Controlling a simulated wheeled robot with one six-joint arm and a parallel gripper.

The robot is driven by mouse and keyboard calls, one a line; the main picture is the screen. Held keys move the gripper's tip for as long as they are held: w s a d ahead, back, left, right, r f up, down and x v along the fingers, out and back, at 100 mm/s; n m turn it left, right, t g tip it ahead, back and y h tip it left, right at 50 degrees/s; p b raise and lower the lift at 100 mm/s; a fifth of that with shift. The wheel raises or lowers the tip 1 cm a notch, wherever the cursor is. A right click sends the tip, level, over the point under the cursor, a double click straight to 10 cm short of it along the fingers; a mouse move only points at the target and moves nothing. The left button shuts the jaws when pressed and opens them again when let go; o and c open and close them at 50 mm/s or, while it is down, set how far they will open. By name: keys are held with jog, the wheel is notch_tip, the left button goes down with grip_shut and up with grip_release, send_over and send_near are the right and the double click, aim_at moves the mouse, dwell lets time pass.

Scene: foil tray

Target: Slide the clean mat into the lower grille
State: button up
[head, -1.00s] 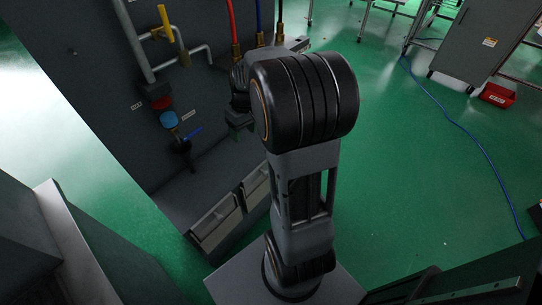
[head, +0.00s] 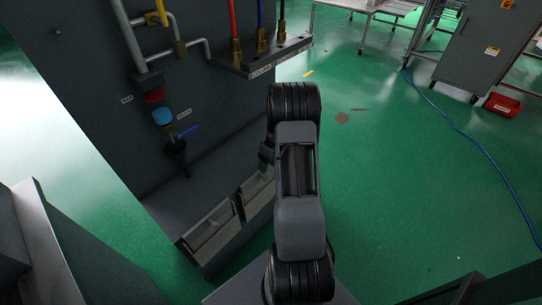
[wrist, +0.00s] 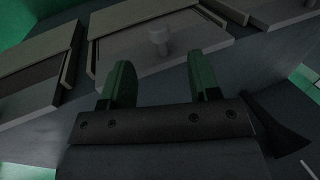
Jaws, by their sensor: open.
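My gripper (wrist: 161,78) is open in the wrist view, with two green fingers apart and nothing between them. Just beyond the fingertips is a grey framed housing (wrist: 110,60) with a pale panel and a round knob (wrist: 159,36). A second framed housing (wrist: 38,65) with a dark opening stands to its left. In the head view, two low grille housings, one at left (head: 212,228) and one at right (head: 257,193), sit at the foot of the dark cabinet. My arm hides most of the gripper there. I cannot make out a clean mat.
The dark cabinet (head: 90,110) carries pipes, a blue-handled valve (head: 187,132) and a labelled ledge (head: 270,60) with hoses. A blue cable (head: 465,135) crosses the green floor at right. A red bin (head: 503,104) stands farther back.

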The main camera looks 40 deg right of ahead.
aim_at(265, 177)
jog(key=shift+b+x, duration=0.5)
jog(key=shift+x, duration=2.9)
grip_shut()
jog(key=shift+r, duration=0.2)
notch_tip(265, 177, up, 25)
jog(key=p, duration=1.6)
jog(key=shift+f, duration=0.1)
jog(key=s+d, duration=0.1)
jog(key=s, duration=0.8)
jog(key=shift+s+d, duration=0.4)
